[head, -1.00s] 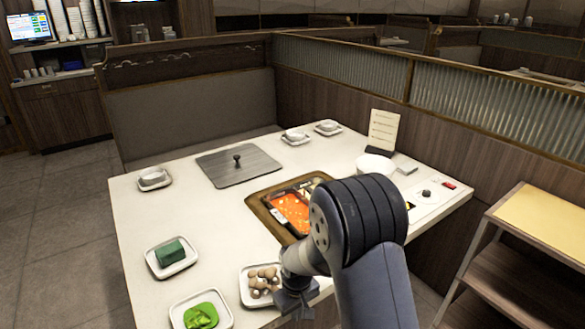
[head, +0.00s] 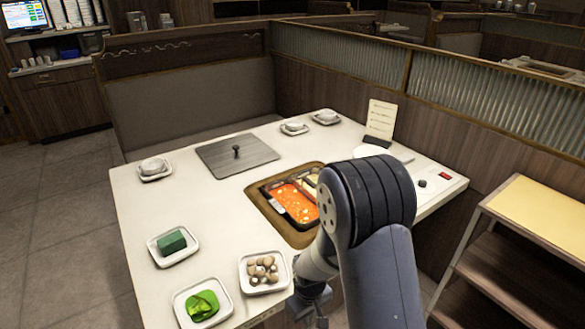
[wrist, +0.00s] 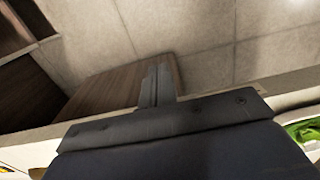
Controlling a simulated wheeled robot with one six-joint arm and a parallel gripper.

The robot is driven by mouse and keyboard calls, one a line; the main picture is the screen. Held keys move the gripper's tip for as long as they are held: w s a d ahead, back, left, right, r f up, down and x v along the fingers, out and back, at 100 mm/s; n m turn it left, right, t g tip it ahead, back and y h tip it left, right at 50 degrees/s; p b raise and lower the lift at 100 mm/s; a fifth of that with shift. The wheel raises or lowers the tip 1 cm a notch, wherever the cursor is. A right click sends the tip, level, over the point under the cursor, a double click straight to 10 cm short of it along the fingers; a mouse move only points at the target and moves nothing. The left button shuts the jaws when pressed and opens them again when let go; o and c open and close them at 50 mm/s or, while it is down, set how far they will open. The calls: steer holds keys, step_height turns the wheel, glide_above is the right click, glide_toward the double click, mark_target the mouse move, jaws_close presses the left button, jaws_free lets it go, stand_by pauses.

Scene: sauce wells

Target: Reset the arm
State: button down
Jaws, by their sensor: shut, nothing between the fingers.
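My gripper (head: 312,312) hangs at the front edge of the table, just right of the mushroom plate, partly hidden by my own arm. In the wrist view its two fingers (wrist: 157,84) are together with nothing between them, pointing past the table edge toward the floor. My arm is bent, its large dark joint standing in front of the table's right part.
The white table (head: 225,225) holds plates of mushrooms (head: 262,269), green leaves (head: 202,305) and a green block (head: 172,242). A sunken pot with red broth (head: 292,204) lies beside my arm. A shelf cart (head: 540,215) stands at right. Floor at left is clear.

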steer(key=s+d+b, duration=0.2)
steer(key=s+d, duration=0.1)
steer(key=s, duration=0.1)
step_height(320, 180, up, 10)
steer(key=shift+w+a+p, duration=0.2)
steer(key=shift+a+p, duration=0.1)
steer(key=shift+p, duration=0.05)
